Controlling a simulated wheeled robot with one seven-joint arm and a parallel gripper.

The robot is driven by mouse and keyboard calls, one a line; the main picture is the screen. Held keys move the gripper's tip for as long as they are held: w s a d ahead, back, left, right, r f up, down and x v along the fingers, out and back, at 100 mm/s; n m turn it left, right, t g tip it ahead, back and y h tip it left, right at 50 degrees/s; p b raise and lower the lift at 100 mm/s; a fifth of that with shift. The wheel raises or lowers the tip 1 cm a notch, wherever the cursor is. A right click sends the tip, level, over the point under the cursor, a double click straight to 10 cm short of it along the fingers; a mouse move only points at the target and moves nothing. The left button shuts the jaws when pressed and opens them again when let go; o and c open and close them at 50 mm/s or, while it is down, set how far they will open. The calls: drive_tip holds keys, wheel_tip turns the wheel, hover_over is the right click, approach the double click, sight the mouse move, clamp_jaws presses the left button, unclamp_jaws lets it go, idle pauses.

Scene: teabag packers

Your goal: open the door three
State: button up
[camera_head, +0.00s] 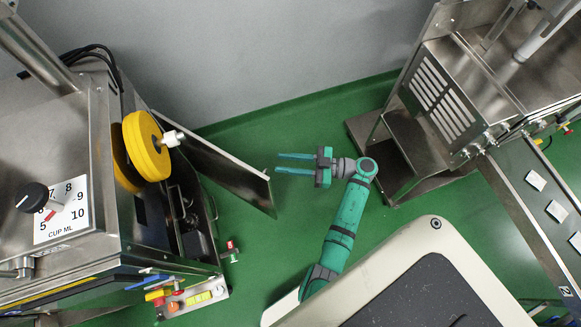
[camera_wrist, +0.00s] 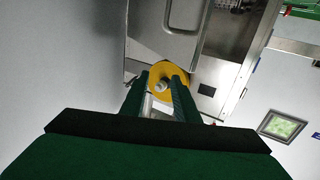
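In the head view a thin metal door (camera_head: 215,162) stands swung out from the left machine, behind a yellow wheel (camera_head: 146,146). No number shows on it, so I cannot tell if it is door three. My gripper (camera_head: 277,163) is open and empty, its two green fingers pointing left, near the door's free edge. I cannot tell whether they touch it. In the wrist view my open fingers (camera_wrist: 159,84) show in front of the yellow wheel (camera_wrist: 170,76), with nothing held between them.
The left machine (camera_head: 90,240) has a cup dial (camera_head: 32,197) and small coloured switches at its lower front. A metal machine (camera_head: 440,95) with a conveyor (camera_head: 525,200) stands at right.

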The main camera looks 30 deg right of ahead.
drive_tip(key=shift+s+a+r, duration=0.15)
drive_tip(key=shift+a, duration=0.1)
drive_tip(key=shift+w+a, duration=0.2)
drive_tip(key=shift+a, duration=0.2)
clamp_jaws()
wheel_tip(320, 180, up, 4)
drive_tip(key=t, duration=0.4)
hover_over(247, 170)
drive_tip(key=s, duration=0.3)
drive_tip(key=s+a+r+m+t+h, duration=0.35)
drive_tip(key=a+r+t, duration=0.3)
drive_tip(key=a, duration=0.25)
drive_tip(key=s+a+m+g+h, duration=0.2)
drive_tip(key=s+m+g+h, duration=0.4)
drive_tip(key=s, duration=1.6)
drive_tip(key=shift+s+r+g+h, duration=0.4)
drive_tip(key=shift+g+h, duration=0.05)
drive_tip(key=shift+h, duration=1.7)
drive_tip(key=shift+w+m, duration=0.1)
drive_tip(key=shift+m, duration=0.15)
